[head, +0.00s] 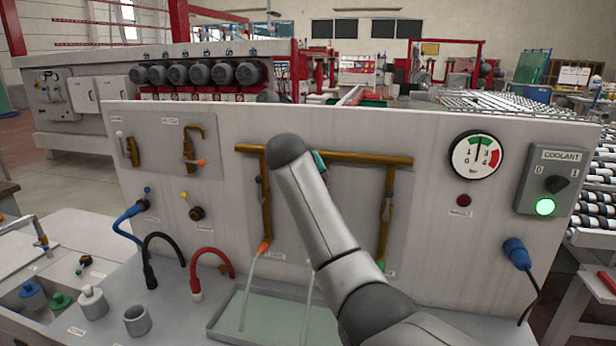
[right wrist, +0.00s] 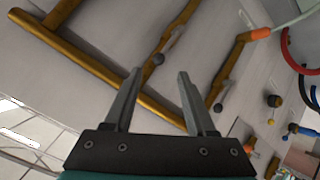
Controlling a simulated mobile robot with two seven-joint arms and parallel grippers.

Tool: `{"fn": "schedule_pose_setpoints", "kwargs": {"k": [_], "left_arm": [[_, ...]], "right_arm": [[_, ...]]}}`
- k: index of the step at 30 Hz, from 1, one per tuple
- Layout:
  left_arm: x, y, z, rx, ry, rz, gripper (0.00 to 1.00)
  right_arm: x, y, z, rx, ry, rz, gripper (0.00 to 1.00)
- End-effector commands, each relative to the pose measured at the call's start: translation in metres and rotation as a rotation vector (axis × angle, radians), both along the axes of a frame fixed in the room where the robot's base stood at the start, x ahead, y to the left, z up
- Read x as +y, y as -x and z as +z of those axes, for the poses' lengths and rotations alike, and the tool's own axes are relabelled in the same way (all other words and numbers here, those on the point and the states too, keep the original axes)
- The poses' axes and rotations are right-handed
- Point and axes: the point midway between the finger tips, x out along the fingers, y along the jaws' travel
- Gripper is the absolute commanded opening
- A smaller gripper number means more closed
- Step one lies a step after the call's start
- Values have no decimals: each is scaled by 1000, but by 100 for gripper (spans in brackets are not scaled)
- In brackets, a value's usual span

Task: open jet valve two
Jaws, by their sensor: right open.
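A brass manifold (head: 345,155) with downward branch pipes is on the grey panel. The left branch (head: 265,205) ends in an orange nozzle and the right branch (head: 385,215) in a green one. My right arm hides the middle branch in the head view. The right wrist view shows the middle branch (right wrist: 183,28) with a small lever and dark knob (right wrist: 158,60). My right gripper (right wrist: 155,75) is open, and the knob appears between its fingertips, with nothing gripped. Contact cannot be told. Valve labels are unreadable. My left gripper is not in view.
A pale stream or tube (head: 249,290) runs from the orange nozzle into a shallow tray (head: 225,318). Red (head: 212,251) and black hoses (head: 162,237) arch at the left. A pressure gauge (head: 476,160) and coolant switch (head: 550,180) are on the right.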

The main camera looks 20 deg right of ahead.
Motion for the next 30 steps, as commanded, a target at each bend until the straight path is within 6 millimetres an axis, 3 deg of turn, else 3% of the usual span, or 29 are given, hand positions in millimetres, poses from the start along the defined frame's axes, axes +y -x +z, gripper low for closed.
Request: {"fn": "schedule_pose_setpoints", "kwargs": {"k": [13, 30], "left_arm": [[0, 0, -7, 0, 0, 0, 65], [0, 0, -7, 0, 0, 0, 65]], "right_arm": [[26, 37, 29, 1, 0, 0, 56], [29, 42, 33, 3, 0, -1, 56]]}}
